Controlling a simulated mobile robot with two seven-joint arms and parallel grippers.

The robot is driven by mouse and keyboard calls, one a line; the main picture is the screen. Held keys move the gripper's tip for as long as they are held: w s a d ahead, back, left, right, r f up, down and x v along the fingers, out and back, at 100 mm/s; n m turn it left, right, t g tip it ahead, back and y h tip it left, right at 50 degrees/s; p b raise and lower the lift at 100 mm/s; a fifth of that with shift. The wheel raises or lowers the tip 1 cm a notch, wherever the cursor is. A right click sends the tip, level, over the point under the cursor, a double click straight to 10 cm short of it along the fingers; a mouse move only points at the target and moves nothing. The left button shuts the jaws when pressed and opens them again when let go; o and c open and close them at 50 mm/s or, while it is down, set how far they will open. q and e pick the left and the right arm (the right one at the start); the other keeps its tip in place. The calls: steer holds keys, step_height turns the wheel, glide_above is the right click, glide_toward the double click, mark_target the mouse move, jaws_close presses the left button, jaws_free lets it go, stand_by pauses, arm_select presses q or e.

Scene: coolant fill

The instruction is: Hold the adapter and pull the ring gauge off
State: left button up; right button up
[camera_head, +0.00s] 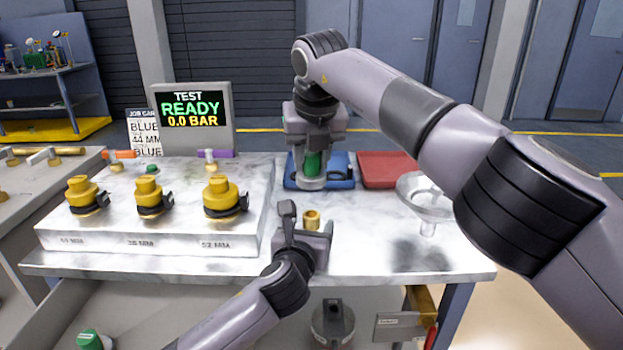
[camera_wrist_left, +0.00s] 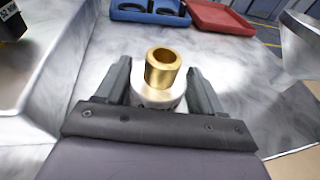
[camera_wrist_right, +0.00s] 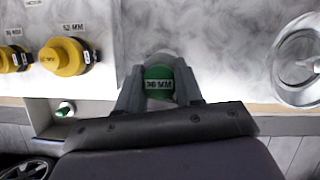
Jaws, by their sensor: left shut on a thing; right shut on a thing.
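The adapter (camera_head: 311,219) has a brass upper tube; the left wrist view shows the brass tube (camera_wrist_left: 161,68) standing on a pale round base between the fingers. My left gripper (camera_head: 308,228) is shut on the adapter at the bench's front. My right gripper (camera_head: 312,160) is shut on the ring gauge (camera_head: 313,162), which has a green grip and a pale round lower part. In the right wrist view its green part (camera_wrist_right: 158,85) bears a label that seems to read 36 MM. The gauge is apart from the adapter, behind it in the head view.
A blue tray (camera_head: 342,184) with dark rings lies behind the gauge, beside a red tray (camera_head: 388,170). Yellow caps (camera_head: 223,196) sit on a raised marble block at left. A screen (camera_head: 190,108) reads TEST READY 0.0 BAR.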

arm_select(q)
steer(key=shift+f, duration=0.2)
stand_by(0.4)
steer(key=o, duration=1.3)
steer(key=shift+r, duration=0.1)
steer(key=shift+s+r, duration=0.1)
